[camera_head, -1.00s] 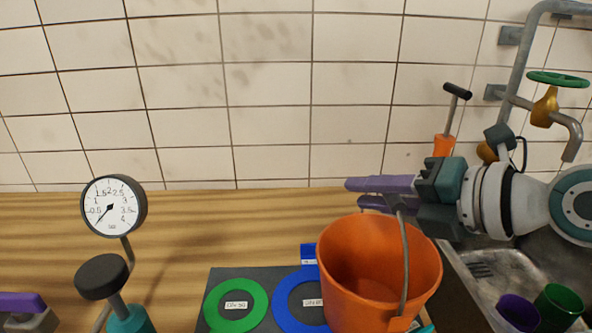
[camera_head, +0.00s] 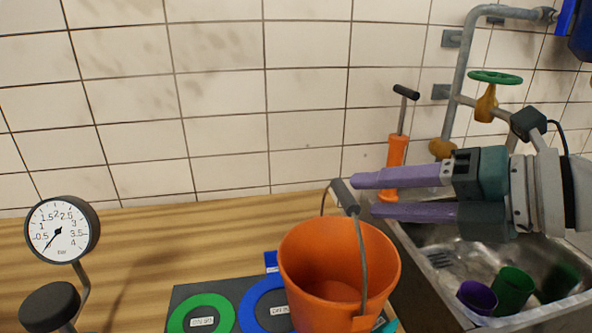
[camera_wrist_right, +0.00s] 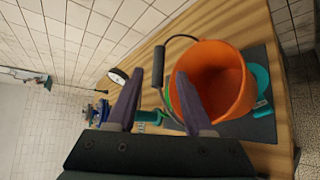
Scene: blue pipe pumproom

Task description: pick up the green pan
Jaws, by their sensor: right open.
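I cannot make out a green pan in either view. My left gripper is out of view.
A metal sink (camera_head: 440,260) at right also holds a purple cup (camera_head: 478,296). A pressure gauge (camera_head: 62,230) stands at left. A blue ring (camera_head: 250,305) lies beside the bucket. An orange hand pump (camera_head: 397,155) stands by the wall. The wooden counter (camera_head: 170,240) is clear behind the mat.

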